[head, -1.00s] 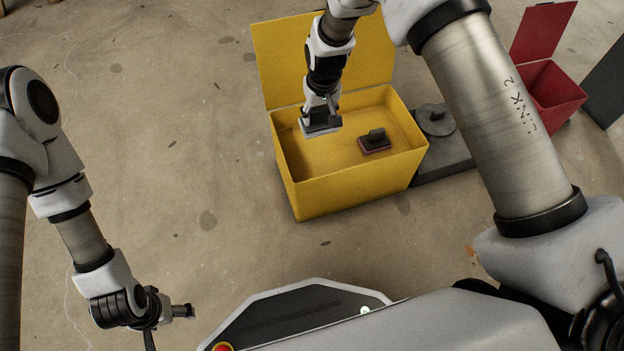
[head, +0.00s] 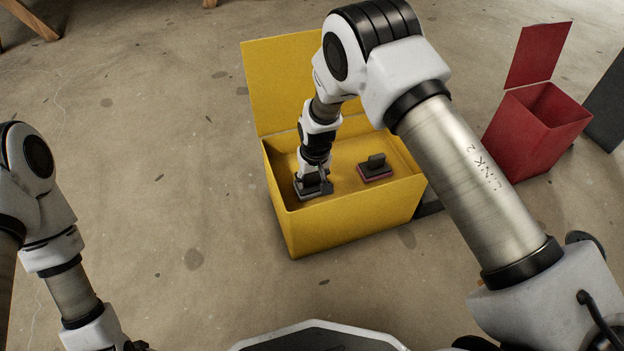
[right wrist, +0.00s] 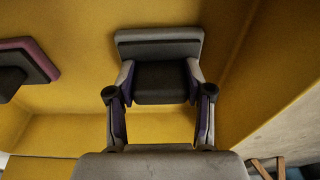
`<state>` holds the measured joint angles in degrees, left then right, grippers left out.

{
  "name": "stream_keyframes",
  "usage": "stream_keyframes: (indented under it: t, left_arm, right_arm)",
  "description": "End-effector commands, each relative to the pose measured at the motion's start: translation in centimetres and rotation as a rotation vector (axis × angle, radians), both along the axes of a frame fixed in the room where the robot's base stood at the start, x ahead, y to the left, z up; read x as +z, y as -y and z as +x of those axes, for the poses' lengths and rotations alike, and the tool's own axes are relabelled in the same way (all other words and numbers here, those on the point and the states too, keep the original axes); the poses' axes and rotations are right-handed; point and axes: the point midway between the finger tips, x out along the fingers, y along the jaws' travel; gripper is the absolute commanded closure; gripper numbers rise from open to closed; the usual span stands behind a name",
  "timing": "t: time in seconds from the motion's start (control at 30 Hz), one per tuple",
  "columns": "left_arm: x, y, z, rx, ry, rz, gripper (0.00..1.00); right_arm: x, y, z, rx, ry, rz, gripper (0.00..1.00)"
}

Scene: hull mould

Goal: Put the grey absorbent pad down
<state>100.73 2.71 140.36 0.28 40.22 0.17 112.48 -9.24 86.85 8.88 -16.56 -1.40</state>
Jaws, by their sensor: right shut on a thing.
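The grey absorbent pad (head: 309,192), a flat grey slab with a dark block grip on top, is inside the open yellow bin (head: 355,220), toward its left end. My right gripper (head: 315,179) reaches down into the bin and is shut on the pad's grip. In the right wrist view the fingers (right wrist: 160,82) clasp the dark block from both sides, and the pad (right wrist: 160,40) shows beyond it. The pad is low, close to the bin's floor; I cannot tell whether it touches.
A dark pad with a pinkish-red edge (head: 375,168) lies in the bin to the right; it also shows in the right wrist view (right wrist: 28,60). The yellow lid stands open behind. A red open bin (head: 540,130) stands to the right. Bare concrete floor lies left of the yellow bin.

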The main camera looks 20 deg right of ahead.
Motion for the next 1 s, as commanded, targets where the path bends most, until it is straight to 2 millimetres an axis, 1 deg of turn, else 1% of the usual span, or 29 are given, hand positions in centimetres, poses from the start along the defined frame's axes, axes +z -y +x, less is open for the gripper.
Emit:
stream_keyframes:
  t: [0.1,0.13,0.17,0.2,0.47,0.57,0.67,0.9,1.0]
  left_arm:
    - [0.0,0.0,0.0,0.000,0.000,0.000,0.20]
    - [0.0,0.0,0.0,0.000,-0.001,0.000,0.20]
    - [0.0,0.0,0.0,0.000,-0.001,0.000,0.20]
    - [0.0,0.0,0.0,0.000,-0.001,0.000,0.20]
    - [0.0,0.0,0.0,0.000,-0.001,0.000,0.20]
    - [0.0,0.0,0.0,0.000,-0.001,0.000,0.20]
    - [1.5,0.0,-0.1,-0.001,-0.003,0.000,0.20]
    - [5.8,0.1,-0.3,-0.010,-0.008,-0.001,0.20]
    - [7.0,0.1,-0.4,-0.013,-0.010,-0.001,0.20]
  right_arm:
    - [-0.3,0.0,0.0,0.000,0.000,0.000,0.81]
    - [-0.3,0.0,0.0,0.000,0.000,0.000,0.42]
    - [-0.3,0.0,0.0,0.000,0.000,0.000,0.31]
    - [-0.3,0.0,0.0,0.000,0.000,0.000,0.24]
    - [-0.3,0.0,0.0,0.000,0.000,0.000,0.24]
    - [0.1,0.0,0.0,0.000,0.000,0.000,0.24]
    - [2.0,0.0,-0.2,0.000,0.000,0.000,0.24]
    - [8.4,0.0,-1.2,0.000,0.000,0.000,0.24]
    - [10.4,0.1,-1.5,0.000,0.000,-0.001,0.24]
